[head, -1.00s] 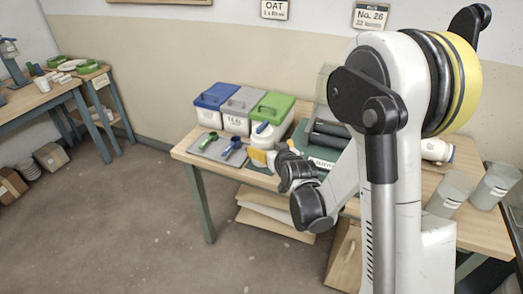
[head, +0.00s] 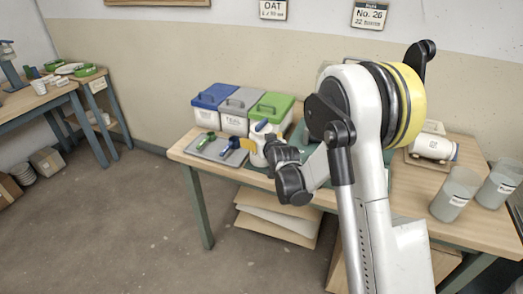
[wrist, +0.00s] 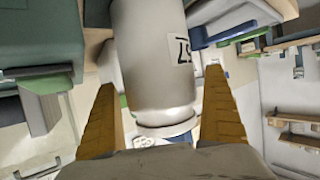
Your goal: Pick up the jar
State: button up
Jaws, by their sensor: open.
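In the wrist view, a pale grey-white jar (wrist: 155,60) with a dark-marked label stands out between the two orange fingers of my gripper (wrist: 160,82). The fingers are open, one on each side of the jar, with a visible gap on the right. The jar's rounded shoulder and rimmed end point toward the palm; its far end is cut off by the frame. In the head view, my gripper (head: 248,146) is low over the left part of the workbench, at a white container (head: 258,158) partly hidden by my wrist.
Blue, grey and green lidded bins (head: 236,110) stand behind on the workbench (head: 420,205). A grey tray (head: 222,152) with green and blue tools lies left of my gripper. Two translucent buckets (head: 455,195) and a lying white cylinder (head: 433,147) are at the right.

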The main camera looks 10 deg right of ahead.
jog(key=c, duration=1.4)
jog(key=shift+r, duration=0.15)
jog(key=shift+r+p, duration=4.4)
jog(key=shift+r, duration=3.5)
